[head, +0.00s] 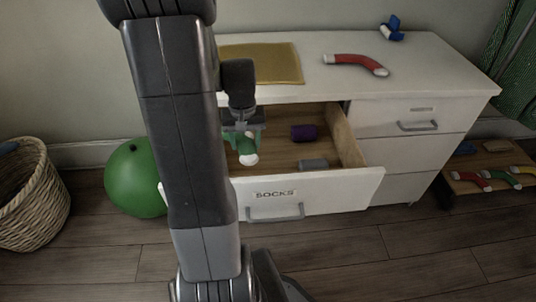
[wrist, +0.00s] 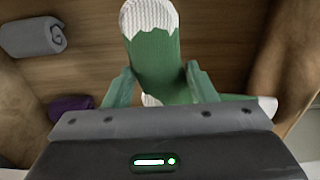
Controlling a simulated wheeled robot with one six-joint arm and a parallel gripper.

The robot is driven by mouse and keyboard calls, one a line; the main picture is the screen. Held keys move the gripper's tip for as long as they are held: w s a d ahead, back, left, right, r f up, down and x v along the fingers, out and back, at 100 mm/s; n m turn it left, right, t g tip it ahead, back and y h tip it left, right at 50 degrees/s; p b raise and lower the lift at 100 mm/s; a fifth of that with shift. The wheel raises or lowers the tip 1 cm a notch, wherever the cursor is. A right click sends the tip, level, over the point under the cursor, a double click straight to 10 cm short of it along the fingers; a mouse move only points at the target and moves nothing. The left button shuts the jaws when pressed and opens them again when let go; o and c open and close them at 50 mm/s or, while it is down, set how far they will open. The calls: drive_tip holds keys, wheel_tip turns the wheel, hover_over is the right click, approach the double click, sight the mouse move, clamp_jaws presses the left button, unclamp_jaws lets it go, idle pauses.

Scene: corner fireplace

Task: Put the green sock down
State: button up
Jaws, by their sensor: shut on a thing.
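My gripper (head: 243,130) is inside the outline of the open drawer marked SOCKS (head: 340,186), toward its left side. It is shut on the green sock (head: 246,146), which has white ends. In the wrist view the green sock (wrist: 160,55) lies between the two fingers (wrist: 158,75), with one white end pointing away. Another white-ended green part shows at the right behind the gripper body. I cannot tell whether the sock touches the drawer floor (wrist: 225,30).
A purple roll (head: 305,132) and a grey roll (head: 313,164) lie in the drawer, with bare floor around them. A red sock (head: 356,64), a blue item (head: 391,30) and a yellow mat (head: 262,63) are on top. A green ball (head: 134,178) and a wicker basket (head: 32,196) stand left.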

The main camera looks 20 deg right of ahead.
sight(248, 171)
drive_tip(key=p, duration=0.3)
drive_tip(key=shift+s+r+n, duration=0.15)
drive_tip(key=shift+r+n, duration=0.25)
drive_tip(key=shift+p, duration=0.5)
drive_tip(key=shift+f, duration=0.3)
wheel_tip(248, 171, down, 10)
drive_tip(key=shift+b, duration=0.85)
drive_tip(key=shift+f, duration=0.15)
drive_tip(key=o, duration=0.9)
drive_tip(key=shift+o, duration=0.2)
